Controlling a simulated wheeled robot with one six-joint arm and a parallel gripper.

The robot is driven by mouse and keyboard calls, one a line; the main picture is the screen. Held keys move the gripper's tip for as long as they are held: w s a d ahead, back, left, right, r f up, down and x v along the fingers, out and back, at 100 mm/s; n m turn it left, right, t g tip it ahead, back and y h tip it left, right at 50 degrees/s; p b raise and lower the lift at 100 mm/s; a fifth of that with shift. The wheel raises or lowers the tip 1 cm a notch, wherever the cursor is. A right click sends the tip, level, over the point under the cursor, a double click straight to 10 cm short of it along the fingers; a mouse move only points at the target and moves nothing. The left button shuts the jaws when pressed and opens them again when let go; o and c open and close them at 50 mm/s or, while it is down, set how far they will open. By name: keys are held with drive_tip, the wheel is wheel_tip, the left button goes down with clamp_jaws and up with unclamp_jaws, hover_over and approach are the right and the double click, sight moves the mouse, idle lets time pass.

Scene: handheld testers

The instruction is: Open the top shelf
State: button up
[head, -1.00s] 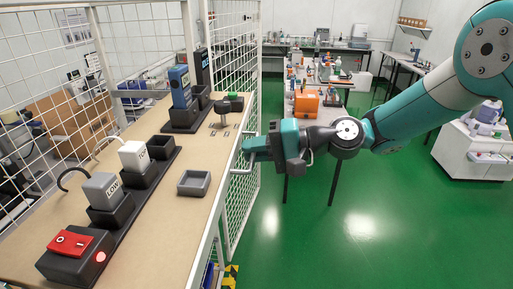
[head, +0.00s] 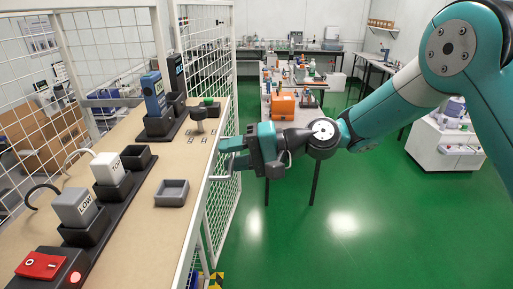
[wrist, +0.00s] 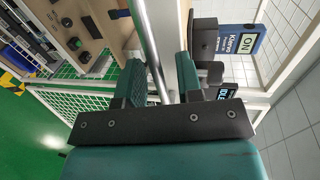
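The top shelf (head: 140,215) is a tan board on the left, carrying testers and sockets. A metal bar handle (head: 226,176) is on its right edge. My gripper (head: 224,152) reaches to this edge from the right, at the handle. In the wrist view, the bar (wrist: 149,40) runs between the two spread fingers of my gripper (wrist: 160,80). The fingers look apart, with no clear grip on the bar. The exact contact is partly hidden by the finger mount.
On the shelf are a red switch box (head: 42,265), a grey LOW block (head: 75,207), a white block (head: 108,168), a blue tester (head: 153,93) and a grey tray (head: 172,193). White mesh panels (head: 223,220) stand around it.

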drive_tip(key=shift+d, duration=0.1)
drive_tip(key=s+p+v, duration=0.1)
drive_tip(key=p+v, duration=0.2)
drive_tip(key=v, duration=1.4)
drive_tip(key=shift+w+p, duration=0.3)
drive_tip(key=shift+w, duration=0.2)
drive_tip(key=shift+d, duration=0.15)
